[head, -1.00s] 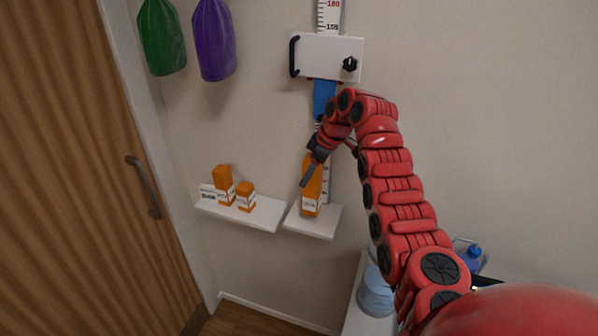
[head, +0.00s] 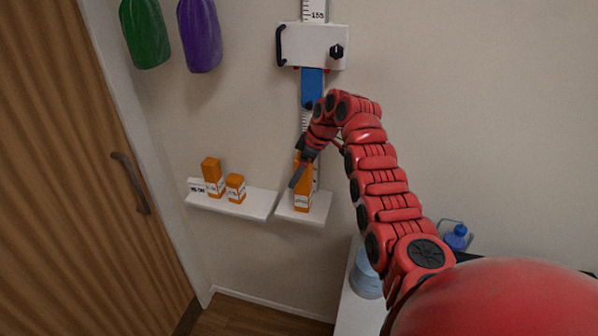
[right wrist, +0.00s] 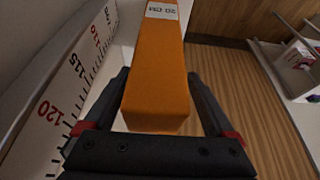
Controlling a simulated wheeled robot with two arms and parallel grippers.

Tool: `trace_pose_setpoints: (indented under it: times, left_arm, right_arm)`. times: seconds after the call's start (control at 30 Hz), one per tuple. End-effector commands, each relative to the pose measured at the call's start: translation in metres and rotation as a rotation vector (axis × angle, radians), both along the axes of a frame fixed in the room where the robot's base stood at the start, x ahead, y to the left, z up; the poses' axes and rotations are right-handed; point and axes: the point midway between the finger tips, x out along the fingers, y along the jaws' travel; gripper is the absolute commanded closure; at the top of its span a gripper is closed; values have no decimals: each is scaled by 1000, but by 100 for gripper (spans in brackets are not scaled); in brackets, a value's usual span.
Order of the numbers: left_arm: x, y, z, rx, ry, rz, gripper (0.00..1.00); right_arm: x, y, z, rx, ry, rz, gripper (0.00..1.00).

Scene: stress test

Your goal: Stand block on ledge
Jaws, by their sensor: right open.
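A tall orange block (head: 305,187) with a white label stands upright on the small right-hand ledge (head: 316,211). In the right wrist view the same orange block (right wrist: 160,50) runs away from the camera, its label reading 20 CM. My right gripper (head: 301,171) is at the block's upper part. It is open, with one dark finger on each side of the block. Whether either finger touches it, I cannot tell. My left gripper is out of view.
A longer ledge (head: 238,206) to the left holds two shorter orange blocks (head: 212,176) (head: 236,188). Above is a white box (head: 311,45) on a measuring scale, with a blue piece (head: 312,88) below it. A wooden door (head: 80,200) is at left.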

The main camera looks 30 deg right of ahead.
Motion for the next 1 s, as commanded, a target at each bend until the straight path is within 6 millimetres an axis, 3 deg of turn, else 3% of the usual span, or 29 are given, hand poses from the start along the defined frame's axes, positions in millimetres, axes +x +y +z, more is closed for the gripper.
trace_pose_setpoints:
  times: [0.17,0.27,0.43,0.7,1.0]
  left_arm:
    - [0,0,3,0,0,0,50]
    - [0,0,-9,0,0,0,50]
    - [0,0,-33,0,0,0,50]
    - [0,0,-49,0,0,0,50]
    - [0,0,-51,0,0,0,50]
  right_arm:
    - [0,-1,4,0,0,-1,10]
    - [-2,-4,10,-2,-4,-3,10]
    - [-14,-14,44,-4,-5,-3,10]
    - [-29,-24,93,0,-2,-2,10]
    - [-35,-29,112,1,-1,-1,10]
